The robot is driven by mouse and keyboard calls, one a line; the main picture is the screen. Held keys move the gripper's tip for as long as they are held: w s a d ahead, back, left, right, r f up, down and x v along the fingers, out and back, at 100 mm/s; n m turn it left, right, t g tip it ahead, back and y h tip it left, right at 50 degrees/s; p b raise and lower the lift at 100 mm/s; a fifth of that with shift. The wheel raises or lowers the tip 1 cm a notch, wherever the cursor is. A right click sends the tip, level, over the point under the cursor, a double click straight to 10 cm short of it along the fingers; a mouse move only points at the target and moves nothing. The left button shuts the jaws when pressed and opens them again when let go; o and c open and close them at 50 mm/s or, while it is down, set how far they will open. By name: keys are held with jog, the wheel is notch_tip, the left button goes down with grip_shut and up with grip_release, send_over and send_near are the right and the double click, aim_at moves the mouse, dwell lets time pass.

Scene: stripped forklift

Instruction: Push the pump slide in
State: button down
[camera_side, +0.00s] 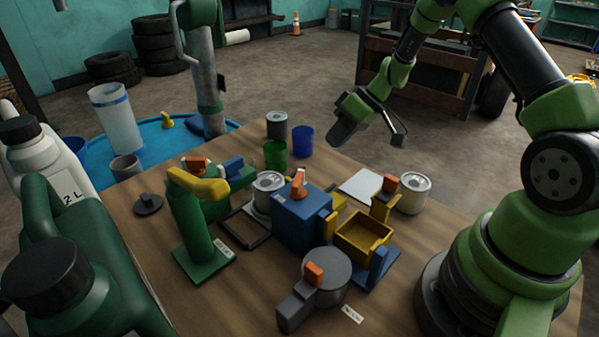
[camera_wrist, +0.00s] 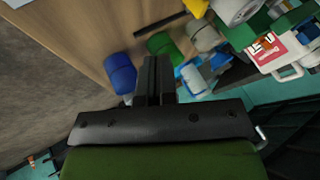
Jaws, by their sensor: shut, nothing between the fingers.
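A green stand (camera_side: 195,225) with a yellow arm (camera_side: 200,185) and an orange knob rises from a green base at the left of the table; it looks like a pump. I cannot tell which part is the slide. Other orange knobs sit on a blue box (camera_side: 298,222) and on a grey round unit (camera_side: 328,278). My gripper (camera_side: 342,133) is above the table's far edge, apart from all of these. In the wrist view its dark fingers (camera_wrist: 155,75) are together with nothing between them.
A blue cup (camera_side: 302,141), a green cup (camera_side: 275,154) and a grey can (camera_side: 276,125) stand near the far edge. A yellow tray (camera_side: 363,237) is at the right of the blue box. Large bottles (camera_side: 80,250) crowd the left foreground.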

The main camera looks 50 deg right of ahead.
aim_at(291, 178)
jog(key=x, duration=0.9)
jog(key=shift+s, duration=0.1)
jog(key=a, duration=0.2)
jog(key=shift+a+r, duration=0.2)
jog(key=shift+a, duration=0.75)
jog(key=shift+a, duration=1.35)
